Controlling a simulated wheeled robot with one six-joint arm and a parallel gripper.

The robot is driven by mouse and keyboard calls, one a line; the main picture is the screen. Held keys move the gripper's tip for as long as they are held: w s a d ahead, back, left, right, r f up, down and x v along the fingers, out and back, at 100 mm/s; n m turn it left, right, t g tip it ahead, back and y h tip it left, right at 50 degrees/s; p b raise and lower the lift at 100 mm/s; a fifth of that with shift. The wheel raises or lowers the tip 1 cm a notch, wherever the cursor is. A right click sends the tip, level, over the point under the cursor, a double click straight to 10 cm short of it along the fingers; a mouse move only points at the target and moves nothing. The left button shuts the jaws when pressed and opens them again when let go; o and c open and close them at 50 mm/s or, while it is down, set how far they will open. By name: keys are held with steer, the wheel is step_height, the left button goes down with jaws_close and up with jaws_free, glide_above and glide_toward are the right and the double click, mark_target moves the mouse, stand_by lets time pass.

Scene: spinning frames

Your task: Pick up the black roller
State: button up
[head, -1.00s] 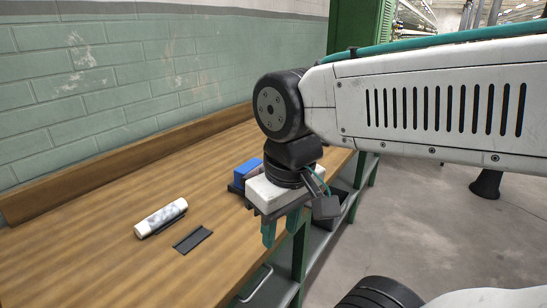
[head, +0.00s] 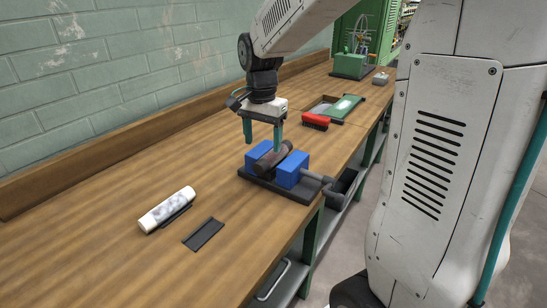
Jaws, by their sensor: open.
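A dark, brownish-black roller (head: 273,161) lies between the two blue jaws of a vise (head: 291,171) on the wooden bench. It is the only dark cylinder I see, and part of it is hidden by the jaws. My gripper (head: 263,144) points down just above the vise, with its two green fingers apart and nothing between them. In the picture the right finger overlaps the roller and jaw area. I cannot tell whether it touches them.
A white, grey-marbled roller (head: 165,210) lies on a dark holder at the left. A flat black piece (head: 203,233) lies beside it. A red brush (head: 315,121) and a green-and-grey tray (head: 345,107) are behind the vise. A green machine (head: 352,62) stands at the far end.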

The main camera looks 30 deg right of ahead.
mark_target(260, 162)
steer(key=shift+w+d+f+m, duration=0.3)
steer(key=shift+w+f, duration=0.15)
steer(key=shift+w, duration=0.15)
steer(key=shift+w+f, duration=0.2)
steer(key=shift+f, duration=0.1)
steer(key=f, duration=0.7)
steer(key=shift+w+a+f, duration=0.1)
steer(key=shift+a+f, duration=0.15)
steer(key=c, duration=1.2)
